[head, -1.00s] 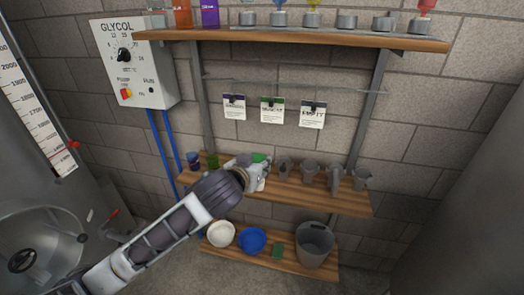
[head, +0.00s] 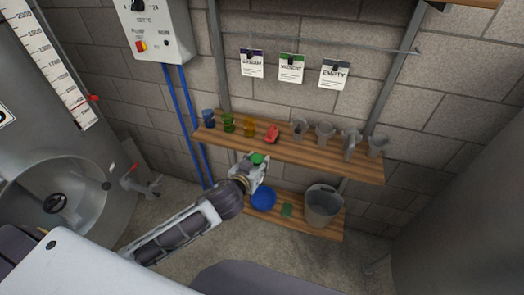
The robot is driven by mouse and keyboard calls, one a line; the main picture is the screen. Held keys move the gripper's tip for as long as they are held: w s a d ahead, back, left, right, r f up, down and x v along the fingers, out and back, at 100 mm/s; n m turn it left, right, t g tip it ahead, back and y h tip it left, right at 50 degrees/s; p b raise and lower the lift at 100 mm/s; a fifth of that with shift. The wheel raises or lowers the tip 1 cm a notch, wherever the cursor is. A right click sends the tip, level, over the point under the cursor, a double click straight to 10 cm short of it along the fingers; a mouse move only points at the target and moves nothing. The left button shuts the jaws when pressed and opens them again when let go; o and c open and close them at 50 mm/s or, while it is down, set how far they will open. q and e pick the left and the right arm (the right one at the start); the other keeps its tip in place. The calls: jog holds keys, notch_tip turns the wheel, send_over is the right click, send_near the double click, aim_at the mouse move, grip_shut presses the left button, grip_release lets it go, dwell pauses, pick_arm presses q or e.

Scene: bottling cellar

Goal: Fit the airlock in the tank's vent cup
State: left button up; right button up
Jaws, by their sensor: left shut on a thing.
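My left gripper (head: 256,171) is in front of the lower shelves, just below the front edge of the middle shelf. It is shut on a small green thing (head: 258,158), which shows at its tip. The fingers hide much of this thing, so I cannot tell whether it is the airlock. A steel tank (head: 60,165) with a round hatch and a level scale stands at the left. I cannot make out a vent cup on it. My right gripper is not in view.
The middle shelf (head: 330,160) holds coloured cups, a red thing (head: 272,133) and several grey metal jugs. A blue bowl (head: 263,199), a green pad (head: 287,210) and a grey bucket (head: 322,204) stand on the bottom shelf.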

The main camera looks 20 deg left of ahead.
pick_arm(q)
jog(key=s+a+f, duration=0.1)
jog(key=s+f, duration=0.1)
jog(key=f, duration=0.5)
jog(key=s+a+f, duration=0.1)
jog(key=s+f, duration=0.1)
jog(key=f, duration=0.5)
jog(key=shift+a, duration=0.3)
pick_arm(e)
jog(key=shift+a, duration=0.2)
pick_arm(q)
jog(key=f+b, duration=0.3)
jog(key=shift+s+a, duration=0.1)
jog(key=shift+a, duration=0.2)
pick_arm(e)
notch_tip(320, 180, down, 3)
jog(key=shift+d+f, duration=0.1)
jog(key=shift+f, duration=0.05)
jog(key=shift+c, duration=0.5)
pick_arm(q)
jog(key=shift+d, duration=0.15)
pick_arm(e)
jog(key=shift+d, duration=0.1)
